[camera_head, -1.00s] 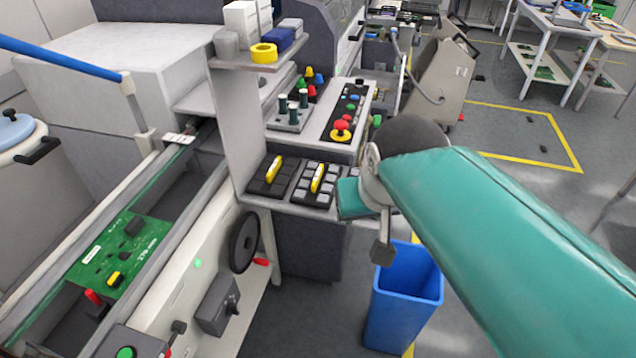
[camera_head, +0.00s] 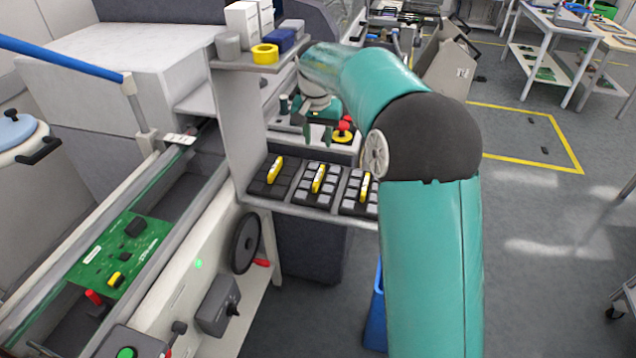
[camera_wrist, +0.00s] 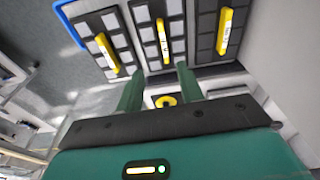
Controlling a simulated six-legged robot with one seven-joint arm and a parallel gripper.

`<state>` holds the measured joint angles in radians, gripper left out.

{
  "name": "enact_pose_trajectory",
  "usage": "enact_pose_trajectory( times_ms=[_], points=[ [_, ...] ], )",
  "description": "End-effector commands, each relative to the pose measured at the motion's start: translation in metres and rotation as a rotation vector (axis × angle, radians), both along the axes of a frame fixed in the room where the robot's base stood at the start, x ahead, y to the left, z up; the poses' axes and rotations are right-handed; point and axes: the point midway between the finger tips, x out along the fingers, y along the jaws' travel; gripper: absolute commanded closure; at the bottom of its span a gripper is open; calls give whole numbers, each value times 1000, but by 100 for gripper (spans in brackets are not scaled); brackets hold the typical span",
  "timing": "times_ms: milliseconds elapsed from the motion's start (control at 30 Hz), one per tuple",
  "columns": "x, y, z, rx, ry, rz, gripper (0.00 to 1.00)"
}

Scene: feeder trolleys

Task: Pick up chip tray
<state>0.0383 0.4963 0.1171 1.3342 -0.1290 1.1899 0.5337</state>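Three black chip trays with yellow handles stand side by side on a ledge in the head view. The left tray (camera_head: 259,187) looks empty; the middle tray (camera_head: 312,199) and right tray (camera_head: 350,207) hold grey chips. In the wrist view the order is reversed: the empty tray (camera_wrist: 205,42) is at right, the middle tray (camera_wrist: 150,60) at centre, and the other chip-filled tray (camera_wrist: 95,22) at left. My gripper (camera_head: 318,140) is above and behind the trays, fingers pointing down. Its fingers (camera_wrist: 159,72) are apart with nothing between them, apart from the handles.
A control panel with a red knob on yellow (camera_head: 343,133) is right by my gripper. A shelf (camera_head: 235,66) with boxes and yellow tape (camera_head: 265,54) stands at its left. A conveyor with a green board (camera_head: 120,255) lies left. A blue bin (camera_head: 373,318) is partly hidden by my arm.

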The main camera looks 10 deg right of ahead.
Motion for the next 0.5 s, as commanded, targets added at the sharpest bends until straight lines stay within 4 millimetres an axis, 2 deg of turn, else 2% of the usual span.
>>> enact_pose_trajectory(
  times_ms=[100,267,500],
  points=[
    [15,0,-16,5,17,-25,63],
    [20,-1,-28,7,22,-36,63],
    [24,-3,-72,5,24,-34,63]
  ],
)
